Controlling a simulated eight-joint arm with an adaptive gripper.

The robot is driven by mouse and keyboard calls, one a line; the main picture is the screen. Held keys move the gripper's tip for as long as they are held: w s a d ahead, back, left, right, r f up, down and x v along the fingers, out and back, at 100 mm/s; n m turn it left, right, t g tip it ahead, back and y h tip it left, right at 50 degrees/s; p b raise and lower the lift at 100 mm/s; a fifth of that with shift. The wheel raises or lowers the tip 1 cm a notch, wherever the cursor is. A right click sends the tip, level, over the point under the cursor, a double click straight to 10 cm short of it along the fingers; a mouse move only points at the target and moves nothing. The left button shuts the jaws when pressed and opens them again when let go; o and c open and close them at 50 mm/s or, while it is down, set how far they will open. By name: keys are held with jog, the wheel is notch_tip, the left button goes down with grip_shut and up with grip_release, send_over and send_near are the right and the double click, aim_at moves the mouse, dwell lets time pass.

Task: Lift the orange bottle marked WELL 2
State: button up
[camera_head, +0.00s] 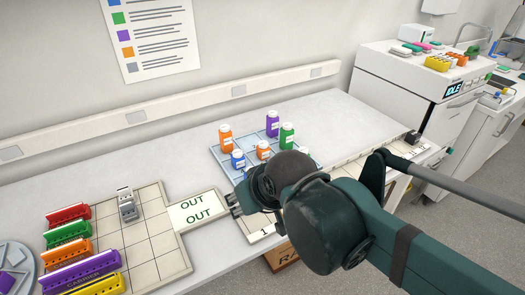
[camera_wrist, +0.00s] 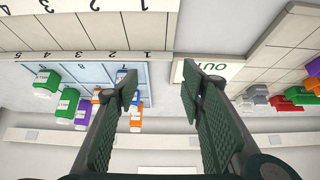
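Two orange bottles with white caps stand on the light blue grid tray (camera_head: 217,152): one at its back left, the back orange bottle (camera_head: 225,138), and one near its middle, the middle orange bottle (camera_head: 263,150). Their label text is too small to read, so I cannot tell which is WELL 2. In the wrist view, the back orange bottle (camera_wrist: 136,119) and part of the middle one (camera_wrist: 97,96) show beyond the left finger. My gripper (camera_wrist: 160,88) is open and empty. In the head view it is left of my forearm, near the OUT panel, apart from the bottles.
Blue (camera_head: 238,159), purple (camera_head: 272,124) and green (camera_head: 287,136) bottles stand close around the orange ones. An OUT panel (camera_head: 197,211) and a tiled pad (camera_head: 157,240) with a grey block (camera_head: 128,206) lie left. Coloured carriers (camera_head: 68,230) line its left side. My arm hides the tray's front right.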

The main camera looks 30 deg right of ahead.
jog(key=shift+o, duration=0.5)
jog(key=shift+w+r, duration=0.1)
notch_tip(320, 180, up, 2)
jog(key=g+p, duration=0.3)
jog(key=p, duration=1.7)
send_over(264, 144)
jog(key=s+a, duration=0.1)
jog(key=s, duration=0.2)
jog(key=shift+w+d+f, duration=0.3)
jog(key=shift+d+f, duration=0.05)
jog(key=shift+x, duration=1.3)
jog(key=shift+w, duration=0.1)
jog(key=shift+x, duration=2.55)
